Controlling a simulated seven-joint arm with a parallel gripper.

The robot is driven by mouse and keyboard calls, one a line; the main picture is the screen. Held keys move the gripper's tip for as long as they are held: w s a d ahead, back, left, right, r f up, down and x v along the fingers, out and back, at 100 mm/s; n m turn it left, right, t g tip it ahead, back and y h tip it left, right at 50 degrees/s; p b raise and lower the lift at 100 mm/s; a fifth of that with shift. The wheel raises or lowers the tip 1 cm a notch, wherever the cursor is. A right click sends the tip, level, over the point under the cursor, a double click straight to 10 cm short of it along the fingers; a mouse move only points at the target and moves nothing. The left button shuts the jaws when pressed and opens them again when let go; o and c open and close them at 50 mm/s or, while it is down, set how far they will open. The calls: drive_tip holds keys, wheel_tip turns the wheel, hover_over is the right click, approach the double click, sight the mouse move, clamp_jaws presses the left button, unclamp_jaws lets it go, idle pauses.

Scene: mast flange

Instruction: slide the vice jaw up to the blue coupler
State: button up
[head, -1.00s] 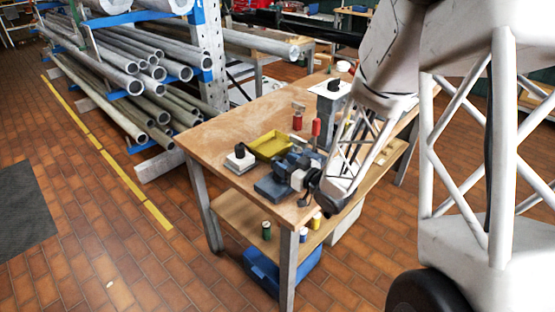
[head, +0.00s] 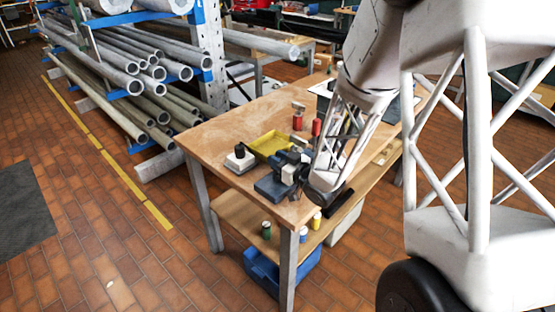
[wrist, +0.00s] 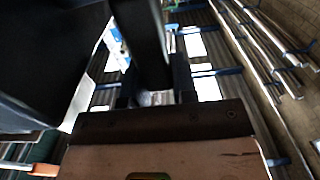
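The vice (head: 272,188) sits at the near corner of the wooden bench in the head view, with a blue-grey base and a darker body above it. Its jaw and the blue coupler cannot be told apart clearly there. The end of my arm stands just right of the vice, very close to it or touching. My fingers cannot be made out in the head view. In the wrist view, a dark upright bar and a pale block with a dark top edge fill the near part. Whether my gripper holds anything is unclear.
On the bench (head: 222,128) stand a yellow tray (head: 270,144), a white block with a black knob (head: 239,158) and red items (head: 297,122). A pipe rack (head: 135,75) stands to the left. A blue crate (head: 262,272) lies under the bench. The bench's left part is clear.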

drive_tip(key=shift+c, duration=0.3)
drive_tip(key=shift+w+d, duration=1.25)
drive_tip(key=shift+w, duration=0.05)
drive_tip(key=shift+o, duration=0.3)
drive_tip(key=o, duration=0.8)
drive_tip(key=shift+d, duration=0.1)
drive_tip(key=shift+c, duration=0.2)
drive_tip(key=v, duration=0.7)
drive_tip(key=shift+s+d, duration=0.25)
drive_tip(key=shift+s, duration=0.05)
